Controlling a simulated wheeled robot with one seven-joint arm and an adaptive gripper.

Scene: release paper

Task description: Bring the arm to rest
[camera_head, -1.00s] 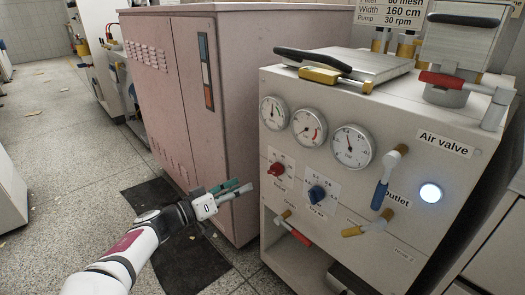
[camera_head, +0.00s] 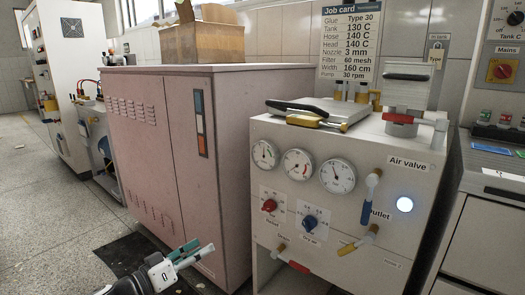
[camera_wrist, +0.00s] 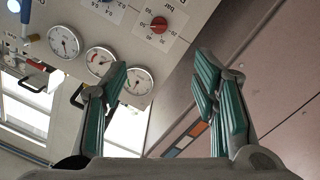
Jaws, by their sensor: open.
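My gripper (camera_head: 187,252) is at the lower left of the head view, in front of the pink cabinet and left of the white machine. In the wrist view my gripper (camera_wrist: 165,95) shows two green-padded fingers spread apart with nothing between them. The fingers touch nothing that I can see. Most of my arm is out of the head view, below its lower edge.
The white machine (camera_head: 270,135) carries gauges, red and blue knobs, valve handles and a lit lamp. The pink cabinet (camera_head: 135,140) stands beside it with a cardboard box (camera_head: 203,42) on top. Open floor (camera_head: 45,220) lies to the left.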

